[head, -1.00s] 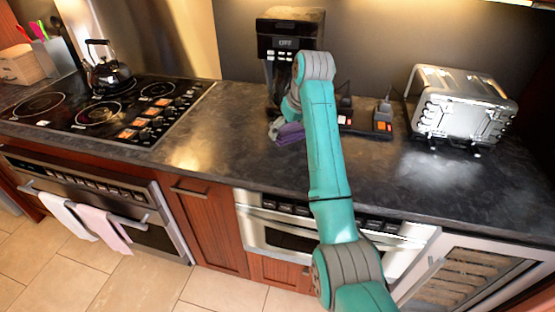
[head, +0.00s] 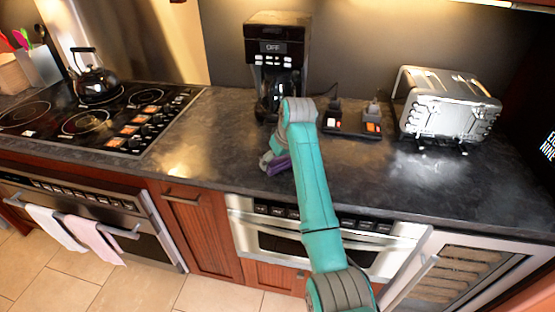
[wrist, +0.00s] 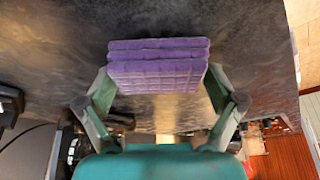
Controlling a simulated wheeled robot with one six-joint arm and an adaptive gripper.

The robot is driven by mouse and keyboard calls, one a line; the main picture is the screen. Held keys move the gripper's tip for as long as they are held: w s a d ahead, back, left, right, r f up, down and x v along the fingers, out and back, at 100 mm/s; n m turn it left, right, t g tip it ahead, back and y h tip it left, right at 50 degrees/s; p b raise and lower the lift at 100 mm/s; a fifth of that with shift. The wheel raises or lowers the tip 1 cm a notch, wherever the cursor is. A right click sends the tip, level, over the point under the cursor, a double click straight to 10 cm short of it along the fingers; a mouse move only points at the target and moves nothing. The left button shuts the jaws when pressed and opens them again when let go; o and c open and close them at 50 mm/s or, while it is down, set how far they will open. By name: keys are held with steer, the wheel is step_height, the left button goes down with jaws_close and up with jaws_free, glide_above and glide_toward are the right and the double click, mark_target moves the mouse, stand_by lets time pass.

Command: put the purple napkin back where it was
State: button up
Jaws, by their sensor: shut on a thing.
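The purple napkin (wrist: 158,68) is a folded, quilted stack. In the wrist view it sits between the two fingers of my gripper (wrist: 160,85), which is shut on it. In the head view the napkin (head: 278,166) shows as a small purple patch beside my teal arm, over the dark countertop in front of the coffee maker. Most of the napkin and gripper is hidden there by my arm. I cannot tell whether the napkin touches the counter.
A black coffee maker (head: 276,55) stands behind my arm, with a power strip (head: 350,122) to its right. A silver toaster (head: 446,107) stands farther right. A black kettle (head: 97,80) is on the stovetop (head: 105,115) at left. The counter (head: 215,140) between stove and arm is clear.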

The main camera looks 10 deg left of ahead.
steer(key=o, duration=0.8)
steer(key=shift+f, duration=0.15)
steer(key=shift+c, duration=0.2)
steer(key=v, duration=1.2)
